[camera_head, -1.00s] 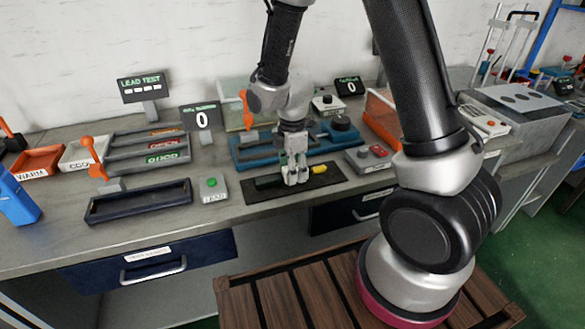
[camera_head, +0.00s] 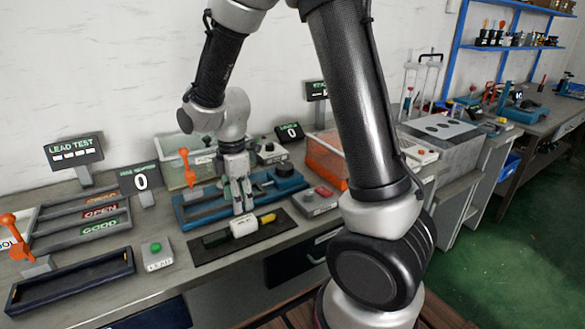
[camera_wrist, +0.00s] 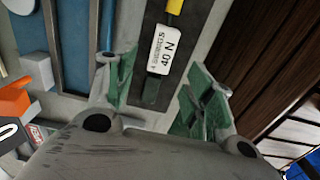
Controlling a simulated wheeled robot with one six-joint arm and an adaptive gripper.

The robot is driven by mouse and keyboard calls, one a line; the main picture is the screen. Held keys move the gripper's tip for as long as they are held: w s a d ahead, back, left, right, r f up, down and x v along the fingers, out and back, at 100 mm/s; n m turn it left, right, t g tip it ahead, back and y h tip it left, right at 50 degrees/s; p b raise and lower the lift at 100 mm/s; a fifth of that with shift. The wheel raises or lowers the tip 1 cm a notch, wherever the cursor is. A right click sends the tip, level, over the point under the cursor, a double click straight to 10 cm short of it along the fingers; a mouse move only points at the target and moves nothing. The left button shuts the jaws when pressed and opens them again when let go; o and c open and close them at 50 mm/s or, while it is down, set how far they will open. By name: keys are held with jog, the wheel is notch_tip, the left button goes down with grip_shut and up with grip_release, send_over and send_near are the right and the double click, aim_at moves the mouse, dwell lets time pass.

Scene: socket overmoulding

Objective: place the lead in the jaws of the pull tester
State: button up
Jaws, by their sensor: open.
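What looks like the lead lies on a black mat (camera_head: 196,254): a white block (camera_head: 243,227) between a yellow end (camera_head: 267,218) and a dark green end (camera_head: 215,239). In the wrist view the white block (camera_wrist: 164,50) reads "40 N". My gripper (camera_head: 243,208) is open and empty, just above the white block. In the wrist view its green-padded fingers (camera_wrist: 163,95) stand apart, with the block beyond and between them. The blue fixture (camera_head: 190,213) behind the mat, with an orange lever (camera_head: 187,165) and dark knob, seems to be the pull tester. Its jaws are not clearly visible.
A counter (camera_head: 140,141) stands on a post behind, reading 0. A green-button box (camera_head: 157,256) and an empty dark tray (camera_head: 72,280) are left of the mat. A red-button box (camera_head: 318,201) is on the right. An orange bin (camera_head: 327,160) stands farther back.

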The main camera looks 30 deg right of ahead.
jog(key=s+d+r+m+t, duration=0.1)
jog(key=s+d+r+m, duration=0.5)
jog(key=r, duration=0.2)
jog(key=s+d+r+m+t, duration=0.2)
jog(key=s+d+r+m, duration=0.4)
jog(key=r, duration=0.3)
jog(key=shift+s+d+r+m, duration=0.15)
jog(key=shift+s+r+m, duration=0.05)
jog(key=shift+s+m, duration=0.45)
jog(key=shift+o, duration=0.5)
jog(key=s+d+r+m+t, duration=0.1)
jog(key=s+d+r+m, duration=0.1)
jog(key=s+m, duration=0.2)
jog(key=shift+s+d+m, duration=0.2)
jog(key=shift+s+m, duration=0.15)
jog(key=shift+s, duration=0.75)
jog(key=n+g, duration=0.4)
jog(key=n, duration=1.3)
send_over(238, 222)
jog(key=s, duration=0.1)
notch_tip(238, 222, down, 19)
jog(key=shift+s+f, duration=0.1)
jog(key=shift+n, duration=0.4)
jog(key=shift+f, duration=0.1)
jog(key=f, duration=0.5)
jog(key=w+f, duration=0.1)
jog(key=f, duration=0.1)
jog(key=shift+f, duration=0.25)
